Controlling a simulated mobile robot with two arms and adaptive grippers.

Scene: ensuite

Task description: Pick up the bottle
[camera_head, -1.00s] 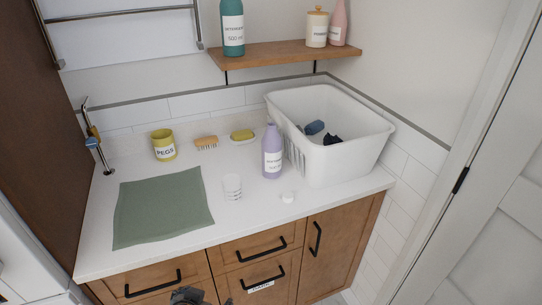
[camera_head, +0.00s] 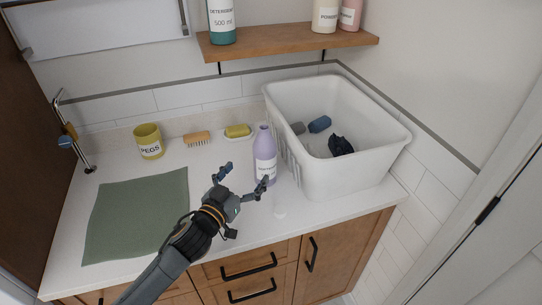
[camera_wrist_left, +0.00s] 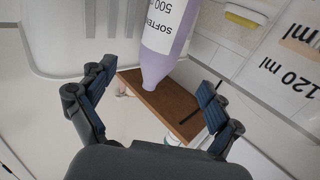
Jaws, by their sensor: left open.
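A lilac bottle (camera_head: 264,158) with a white label stands upright on the white counter (camera_head: 110,155), just left of the white basket. My left gripper (camera_head: 245,177) is open and empty, in front of the bottle and slightly to its left. In the left wrist view the bottle (camera_wrist_left: 171,42) shows between the two spread fingers, beyond their tips and apart from them. Its label there reads in part "SOFTEN". The gripper covers the spot of the clear measuring cup in the head view. My right gripper is not in view.
A white basket (camera_head: 345,178) with dark cloths stands to the right. A yellow soap (camera_head: 237,131), brush (camera_head: 197,138) and yellow peg pot (camera_head: 149,141) stand behind. A green cloth (camera_head: 137,215) lies left. A wooden shelf (camera_head: 280,48) holds other bottles.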

